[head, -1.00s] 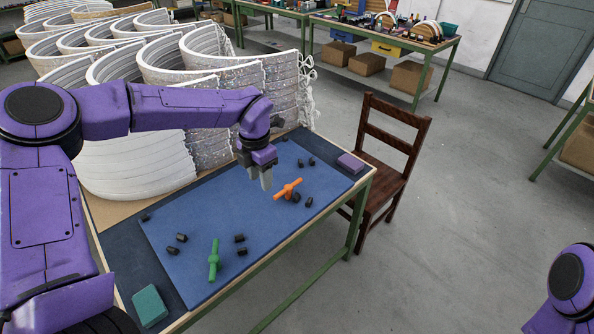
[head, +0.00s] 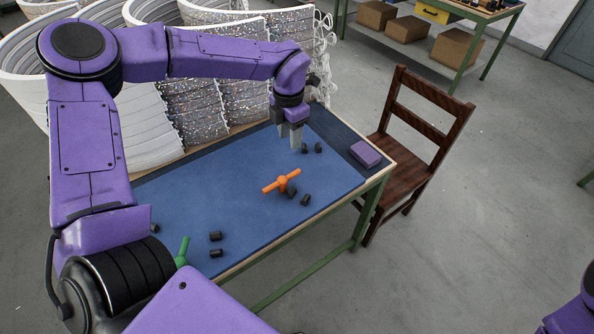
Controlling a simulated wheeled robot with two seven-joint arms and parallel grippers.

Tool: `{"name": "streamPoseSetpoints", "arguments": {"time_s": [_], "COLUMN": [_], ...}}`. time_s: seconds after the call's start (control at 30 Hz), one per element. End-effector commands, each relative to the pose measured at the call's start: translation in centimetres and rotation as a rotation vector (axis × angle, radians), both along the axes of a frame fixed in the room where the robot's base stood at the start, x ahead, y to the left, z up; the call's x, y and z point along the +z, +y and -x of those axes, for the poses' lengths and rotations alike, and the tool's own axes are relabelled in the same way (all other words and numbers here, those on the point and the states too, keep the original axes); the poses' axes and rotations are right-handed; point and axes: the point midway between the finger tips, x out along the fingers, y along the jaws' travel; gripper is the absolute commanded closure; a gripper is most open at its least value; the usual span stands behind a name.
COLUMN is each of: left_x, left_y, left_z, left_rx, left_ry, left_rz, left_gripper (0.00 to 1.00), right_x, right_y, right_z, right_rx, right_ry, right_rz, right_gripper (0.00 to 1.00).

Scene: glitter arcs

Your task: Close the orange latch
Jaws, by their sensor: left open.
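The orange latch (head: 281,182) is a bar with a round hub on the blue board (head: 215,200). Its bar runs from lower left to upper right, and black blocks (head: 305,199) lie close by on its right. My left gripper (head: 297,147) points down above the board, just behind the latch and apart from it in the picture. It is open and holds nothing. A green latch (head: 182,252) stands at the lower left, partly hidden by my arm. My right gripper is out of view.
A purple block (head: 365,153) lies at the table's right corner. More black blocks (head: 215,236) sit on the board's front part. A wooden chair (head: 410,150) stands against the table's right side. Large white arcs with glitter panels (head: 205,95) stand behind the table.

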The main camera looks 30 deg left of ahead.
Motion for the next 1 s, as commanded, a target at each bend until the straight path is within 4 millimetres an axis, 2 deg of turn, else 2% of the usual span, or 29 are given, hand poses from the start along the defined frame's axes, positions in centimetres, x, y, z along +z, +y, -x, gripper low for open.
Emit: {"name": "streamPoseSetpoints", "arguments": {"time_s": [0.03, 0.07, 0.3, 0.47, 0.8, 1.0], "left_x": [-1.6, -2.2, -4.7, -6.0, -13.2, -14.9], "left_y": [0.0, 0.1, 0.0, -0.1, -0.2, -0.2], "left_z": [0.0, 0.0, 0.0, 0.0, 0.0, 0.0], "left_rx": [0.001, 0.001, -0.001, -0.002, -0.004, -0.004], "left_ry": [0.000, 0.000, 0.000, 0.004, 0.004, 0.001], "left_rz": [0.000, 0.000, 0.000, -0.001, -0.001, -0.001], "left_gripper": [0.57, 0.57, 0.57, 0.57, 0.57, 0.57], "right_x": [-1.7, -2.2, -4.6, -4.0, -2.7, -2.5], "right_y": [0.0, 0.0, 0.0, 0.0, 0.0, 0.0], "right_z": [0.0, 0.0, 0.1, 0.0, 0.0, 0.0], "right_rx": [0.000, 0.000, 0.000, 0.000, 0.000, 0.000], "right_ry": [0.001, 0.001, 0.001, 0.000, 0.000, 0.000], "right_rz": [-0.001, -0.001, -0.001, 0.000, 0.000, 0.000], "right_gripper": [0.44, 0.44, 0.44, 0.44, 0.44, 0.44]}}
